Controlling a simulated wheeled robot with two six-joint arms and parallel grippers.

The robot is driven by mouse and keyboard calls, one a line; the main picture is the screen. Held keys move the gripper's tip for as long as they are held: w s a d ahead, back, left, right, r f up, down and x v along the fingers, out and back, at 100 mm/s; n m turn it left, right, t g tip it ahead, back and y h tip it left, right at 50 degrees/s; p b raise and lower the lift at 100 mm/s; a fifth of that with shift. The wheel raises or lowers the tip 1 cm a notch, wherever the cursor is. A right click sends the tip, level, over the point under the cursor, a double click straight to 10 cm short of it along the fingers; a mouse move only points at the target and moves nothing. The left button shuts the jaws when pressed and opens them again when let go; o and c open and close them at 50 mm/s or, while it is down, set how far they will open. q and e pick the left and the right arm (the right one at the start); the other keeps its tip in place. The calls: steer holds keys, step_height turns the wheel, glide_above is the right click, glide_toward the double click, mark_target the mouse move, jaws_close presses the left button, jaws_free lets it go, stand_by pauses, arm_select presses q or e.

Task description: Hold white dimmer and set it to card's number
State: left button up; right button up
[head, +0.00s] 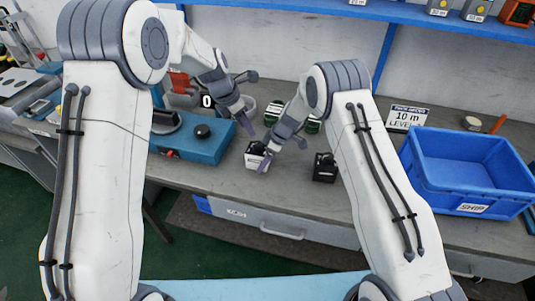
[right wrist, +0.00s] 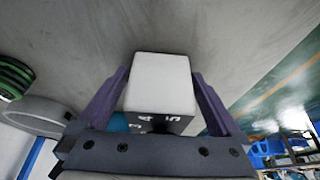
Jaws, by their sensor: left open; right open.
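The white dimmer (head: 257,156) is a small white box with a dark face, standing on the grey bench. In the right wrist view the white dimmer (right wrist: 160,82) sits between the purple fingers, with digits on its dark side. My right gripper (head: 269,156) is open with its fingers either side of it. My left gripper (head: 246,124) is open and empty, above the bench behind and left of the dimmer. A white card (head: 407,117) at the back reads "10 m" and "LEVEL"; any number after that is too small to read.
A black box (head: 325,168) stands right of the white dimmer. A blue machine (head: 200,140) is on the left, and a blue bin (head: 465,170) marked SHIP on the right. Green-and-black round parts (head: 313,124) lie behind. The bench front edge is close.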

mark_target(257, 144)
steer(key=c, duration=1)
arm_select(q)
steer(key=shift+o, duration=1.2)
arm_select(e)
steer(key=shift+c, duration=1.3)
arm_select(q)
steer(key=shift+o, duration=0.6)
steer(key=shift+a+r, duration=0.2)
steer(key=shift+m+h, duration=0.4)
steer(key=shift+m, duration=0.2)
steer(key=x, duration=1)
steer(key=shift+w+a+f, duration=0.1)
jaws_close()
